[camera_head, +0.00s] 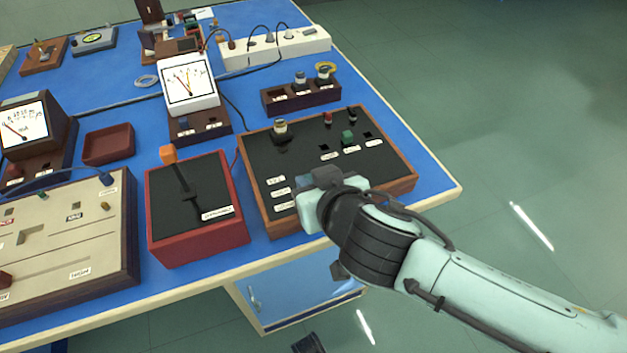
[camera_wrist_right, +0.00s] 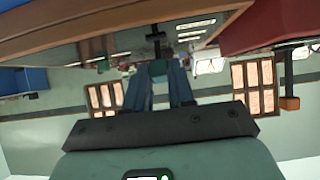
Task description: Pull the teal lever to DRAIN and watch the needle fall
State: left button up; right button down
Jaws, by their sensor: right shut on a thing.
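My right gripper (camera_head: 318,202) is at the front left of a wood-framed black panel box (camera_head: 395,178), beside a column of small white labels too small to read. In the right wrist view, its two fingers (camera_wrist_right: 160,88) are shut on the teal lever (camera_wrist_right: 157,68), whose teal end shows between them below a dark stem. In the head view the gripper hides this lever. A white gauge (camera_head: 188,92) stands behind the box, its thin needle pointing up and left; the scale is unreadable. My left gripper is not in view.
A red box (camera_head: 205,238) with an orange-knobbed lever (camera_head: 169,155) stands left of the panel box. A beige panel (camera_head: 100,245) and another gauge (camera_head: 25,125) stand farther left. A power strip (camera_head: 275,47) lies at the back. The blue bench's right edge is clear.

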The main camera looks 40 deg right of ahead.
jog(key=c, duration=1)
grip_release()
jog(key=shift+o, duration=0.2)
jog(key=shift+s, duration=0.1)
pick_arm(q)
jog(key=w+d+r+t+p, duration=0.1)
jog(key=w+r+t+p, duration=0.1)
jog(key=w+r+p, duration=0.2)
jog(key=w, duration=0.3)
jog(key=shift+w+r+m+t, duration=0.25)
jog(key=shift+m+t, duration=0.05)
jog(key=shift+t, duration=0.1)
pick_arm(e)
jog(key=v, duration=1.3)
jog(key=shift+s, duration=0.2)
jog(key=shift+w+r, duration=0.1)
jog(key=shift+w, duration=0.05)
